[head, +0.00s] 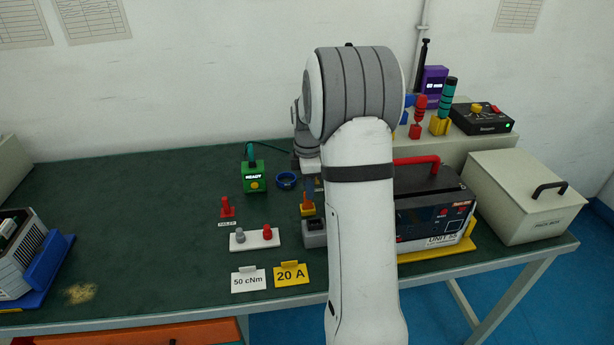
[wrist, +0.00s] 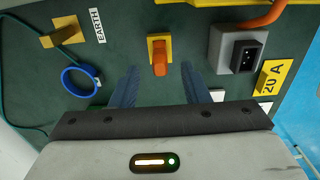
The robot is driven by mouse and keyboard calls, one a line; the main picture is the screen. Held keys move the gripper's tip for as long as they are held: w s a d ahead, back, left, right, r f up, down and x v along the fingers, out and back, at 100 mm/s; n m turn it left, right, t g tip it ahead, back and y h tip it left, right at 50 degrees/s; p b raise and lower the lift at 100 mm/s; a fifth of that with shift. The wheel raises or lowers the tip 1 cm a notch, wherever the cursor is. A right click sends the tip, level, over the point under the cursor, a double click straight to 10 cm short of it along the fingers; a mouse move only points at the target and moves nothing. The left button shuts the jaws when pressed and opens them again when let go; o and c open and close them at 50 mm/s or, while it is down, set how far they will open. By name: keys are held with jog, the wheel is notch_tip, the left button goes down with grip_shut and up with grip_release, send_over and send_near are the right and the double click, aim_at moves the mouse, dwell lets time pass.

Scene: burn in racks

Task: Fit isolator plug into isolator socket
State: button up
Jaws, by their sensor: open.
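An orange piece, which looks like the isolator plug, stands in a yellow holder (head: 307,209) on the green bench; in the wrist view the orange piece (wrist: 160,63) is at upper centre. A grey block (head: 314,238) with a black socket face is beside it, nearer the bench's front. It looks like the isolator socket and shows at upper right in the wrist view (wrist: 224,50). My gripper (wrist: 160,68) is open, its two blue fingers apart on either side of the orange piece in the picture. I cannot tell the remaining distance. The head view mostly hides my gripper behind my arm.
A blue ring (wrist: 64,84) and a yellow block (wrist: 62,33) by the EARTH label lie left in the wrist view. An orange cable (wrist: 264,14) passes near the grey block. The cased unit (head: 440,210) stands right of my arm.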

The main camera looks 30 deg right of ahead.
aim_at(308, 203)
jog(key=shift+f, duration=2.35)
grip_shut()
